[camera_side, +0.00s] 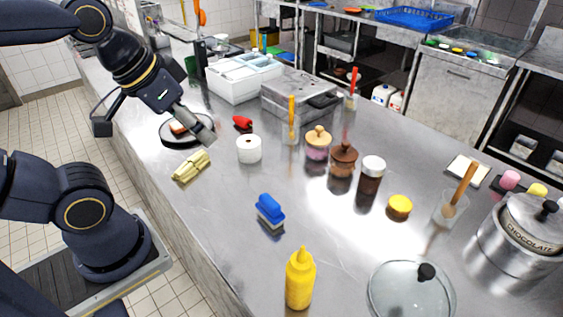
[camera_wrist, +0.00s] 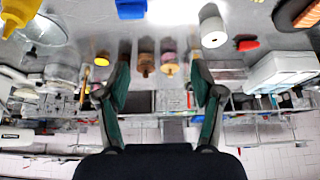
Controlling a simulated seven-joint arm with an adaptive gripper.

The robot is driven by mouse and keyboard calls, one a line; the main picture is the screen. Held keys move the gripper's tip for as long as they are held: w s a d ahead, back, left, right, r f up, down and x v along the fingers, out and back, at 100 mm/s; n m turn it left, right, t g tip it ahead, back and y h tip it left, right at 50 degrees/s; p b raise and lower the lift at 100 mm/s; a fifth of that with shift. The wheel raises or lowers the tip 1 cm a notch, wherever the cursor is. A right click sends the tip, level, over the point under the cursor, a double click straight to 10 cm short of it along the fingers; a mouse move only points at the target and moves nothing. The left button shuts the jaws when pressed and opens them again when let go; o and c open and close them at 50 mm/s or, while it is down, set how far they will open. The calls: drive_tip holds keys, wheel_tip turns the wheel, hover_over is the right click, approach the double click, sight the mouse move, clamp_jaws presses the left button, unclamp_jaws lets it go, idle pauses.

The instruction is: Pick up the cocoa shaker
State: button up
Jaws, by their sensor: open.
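The cocoa shaker appears to be the dark brown jar with a white lid (camera_side: 371,178), upright on the steel counter in the side view, right of the brown lidded pot (camera_side: 343,160). In the wrist view it cannot be made out clearly; a dark shape close to the left finger may be it. My gripper (camera_side: 203,136) is over the right edge of the dark plate at the left of the side view, well apart from the shaker. In the wrist view my gripper (camera_wrist: 160,65) has its fingers wide apart with nothing between them in its grasp.
A pink-and-tan lidded pot (camera_side: 317,145), white roll (camera_side: 249,150) and container with an orange-handled tool (camera_side: 291,130) stand between my gripper and the shaker. A yellow-topped jar (camera_side: 400,206) is right of it. A blue brush (camera_side: 270,212) and yellow bottle (camera_side: 299,281) are nearer the front.

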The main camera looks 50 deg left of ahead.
drive_tip(key=shift+o, duration=0.2)
drive_tip(key=w+r+t, duration=0.2)
drive_tip(key=w+r, duration=0.5)
drive_tip(key=w, duration=0.1)
drive_tip(key=m+g+h, duration=0.1)
drive_tip(key=m+g, duration=0.2)
hover_over(371, 164)
drive_tip(key=s+a, duration=0.1)
drive_tip(key=s, duration=0.4)
wheel_tip(371, 164, down, 12)
drive_tip(key=x, duration=1)
drive_tip(key=shift+w+f, duration=0.1)
drive_tip(key=shift+f, duration=0.05)
drive_tip(key=shift+x, duration=3.05)
drive_tip(key=shift+a, duration=0.1)
